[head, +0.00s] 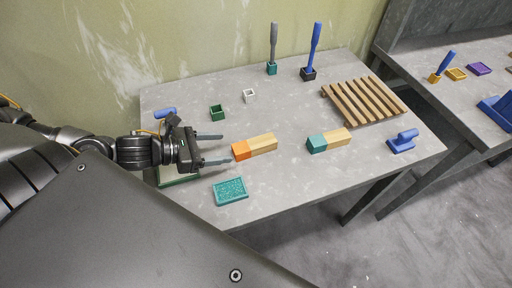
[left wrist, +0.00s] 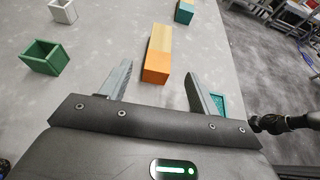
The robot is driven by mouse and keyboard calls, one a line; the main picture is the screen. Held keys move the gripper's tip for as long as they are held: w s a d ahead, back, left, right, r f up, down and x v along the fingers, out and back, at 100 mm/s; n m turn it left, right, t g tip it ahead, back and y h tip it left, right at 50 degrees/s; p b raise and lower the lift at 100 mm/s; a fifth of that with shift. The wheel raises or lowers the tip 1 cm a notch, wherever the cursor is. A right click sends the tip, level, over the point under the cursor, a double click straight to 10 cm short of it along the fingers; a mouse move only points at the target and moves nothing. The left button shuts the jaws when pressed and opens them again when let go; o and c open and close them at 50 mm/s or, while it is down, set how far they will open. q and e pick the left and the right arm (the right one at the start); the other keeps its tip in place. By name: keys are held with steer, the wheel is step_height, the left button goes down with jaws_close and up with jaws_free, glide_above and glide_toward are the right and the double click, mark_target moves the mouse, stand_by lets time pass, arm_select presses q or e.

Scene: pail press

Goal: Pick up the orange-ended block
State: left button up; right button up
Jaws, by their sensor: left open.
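The orange-ended block (head: 254,147) lies flat on the grey table, its orange end toward my left gripper and its pale wooden end pointing away to the right. My left gripper (head: 222,148) is open and empty, with its two fingers pointing at the orange end. In the left wrist view the block (left wrist: 158,54) lies ahead of the open fingers (left wrist: 160,85), roughly between their lines, apart from both. My right gripper is not in view.
A teal-ended block (head: 329,140) lies to the right. A teal tray (head: 230,191) sits in front. Green (head: 217,113) and white (head: 250,96) open boxes stand behind.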

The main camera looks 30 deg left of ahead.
mark_target(247, 146)
arm_select(q)
steer(key=b+x, duration=0.1)
steer(key=x, duration=0.2)
steer(key=shift+w+f+b, duration=0.15)
steer(key=shift+w+b, duration=0.15)
steer(key=shift+w+d, duration=0.15)
steer(key=shift+d, duration=0.15)
steer(key=shift+w+d+f+b, duration=0.15)
steer(key=shift+w+f+b, duration=0.05)
steer(key=shift+b, duration=0.25)
steer(key=shift+w+d+f+b, duration=0.25)
steer(key=shift+w+b, duration=0.1)
steer(key=shift+b, duration=0.05)
steer(key=p+x, duration=0.2)
steer(key=shift+w+d, duration=0.25)
steer(key=shift+w, duration=0.1)
steer(key=shift+w+d+f, duration=0.2)
steer(key=shift+d, duration=0.05)
steer(key=c, duration=0.9)
steer(key=shift+c, duration=1)
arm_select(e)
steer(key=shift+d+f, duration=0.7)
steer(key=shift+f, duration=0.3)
